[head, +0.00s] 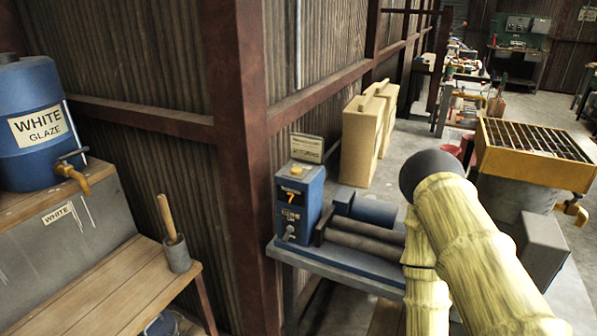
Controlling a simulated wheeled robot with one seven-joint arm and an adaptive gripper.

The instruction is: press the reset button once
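A blue control box (299,206) stands on the left end of a blue-grey bench in the head view. Its front has a small dark display with an orange "7" and lettering too small to read fully. A yellow-orange button-like piece (297,171) is on its top, and a small round grey piece (290,230) is low on its front. I cannot tell by label which is the reset button. Nothing touches the box. My yellow segmented arm with a dark ball joint crosses the lower right, to the right of the box. My gripper is not visible.
Rollers (362,243) lie right of the box, and a small sign (306,148) stands behind it. A rust-red post (243,150) rises left of the box. A yellow grated tray (530,145) stands at right.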

